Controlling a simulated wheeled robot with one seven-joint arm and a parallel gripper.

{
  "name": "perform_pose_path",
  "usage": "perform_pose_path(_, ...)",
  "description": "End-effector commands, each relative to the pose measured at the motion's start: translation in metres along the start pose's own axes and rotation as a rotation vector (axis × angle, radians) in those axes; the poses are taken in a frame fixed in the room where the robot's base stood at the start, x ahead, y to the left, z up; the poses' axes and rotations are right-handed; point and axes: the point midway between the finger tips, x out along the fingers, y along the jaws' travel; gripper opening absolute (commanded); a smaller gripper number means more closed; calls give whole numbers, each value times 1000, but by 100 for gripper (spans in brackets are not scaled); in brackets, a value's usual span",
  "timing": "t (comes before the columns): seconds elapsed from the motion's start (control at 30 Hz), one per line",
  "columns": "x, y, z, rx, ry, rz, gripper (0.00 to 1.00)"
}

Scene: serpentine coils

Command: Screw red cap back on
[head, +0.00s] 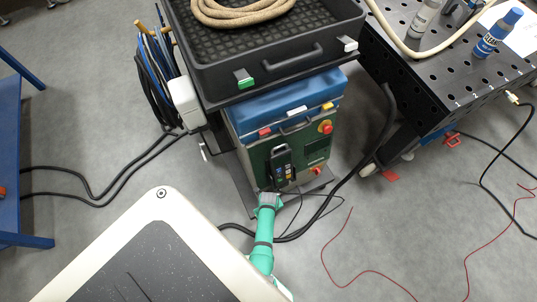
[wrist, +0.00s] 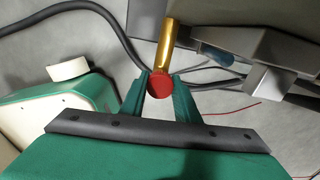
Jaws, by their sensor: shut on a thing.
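My gripper (wrist: 160,88) is shut on a red cap (wrist: 159,84), with one green finger on each side of it in the wrist view. A brass-coloured cylinder (wrist: 168,42) extends upward in the picture from right behind the cap. The cap overlaps its near end; I cannot tell whether the two touch or are threaded together. In the head view my gripper (head: 269,199) is low at the front of the cart's green machine (head: 262,160). The cap and the brass cylinder cannot be made out there.
The cart carries a black tray (head: 284,69) with a coiled hose (head: 240,13) above the machine. Black cables (head: 318,212) run across the floor beside my gripper. A perforated table (head: 440,75) stands at right. A blue frame (head: 10,150) is at left. Open floor lies at lower right.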

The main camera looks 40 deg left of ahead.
Motion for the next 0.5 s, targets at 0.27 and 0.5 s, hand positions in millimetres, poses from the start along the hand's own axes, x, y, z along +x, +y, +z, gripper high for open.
perform_pose_path(0.27,0,0,1,110,-2,1,0)
perform_pose_path(0.5,0,0,1,151,-2,1,0)
